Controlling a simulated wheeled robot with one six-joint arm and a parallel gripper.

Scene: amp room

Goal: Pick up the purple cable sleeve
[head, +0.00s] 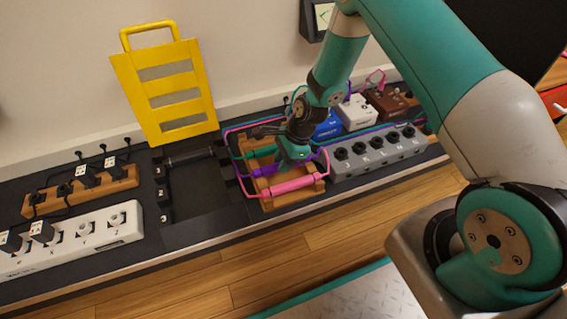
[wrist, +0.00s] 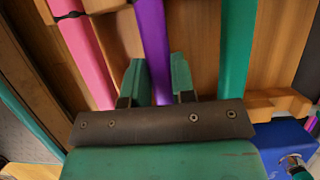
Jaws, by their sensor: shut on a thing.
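The purple cable sleeve (wrist: 152,45) runs between the two teal fingers of my gripper (wrist: 158,84) in the wrist view. The gripper is shut on it. In the head view my gripper (head: 292,158) points down over the wooden rack (head: 268,204) and hides much of the purple sleeve (head: 264,171). I cannot tell whether the sleeve is lifted off the rack. A pink sleeve (head: 292,185) lies on the near side of it, and a green sleeve (head: 261,152) on the far side.
A grey power strip (head: 378,153) and blue (head: 327,127), white (head: 357,112) and brown pedals (head: 388,103) are to the right. Left are a dark numbered recess (head: 205,190), a yellow slotted panel (head: 167,90) and a white power strip (head: 75,243). Cables loop around the rack.

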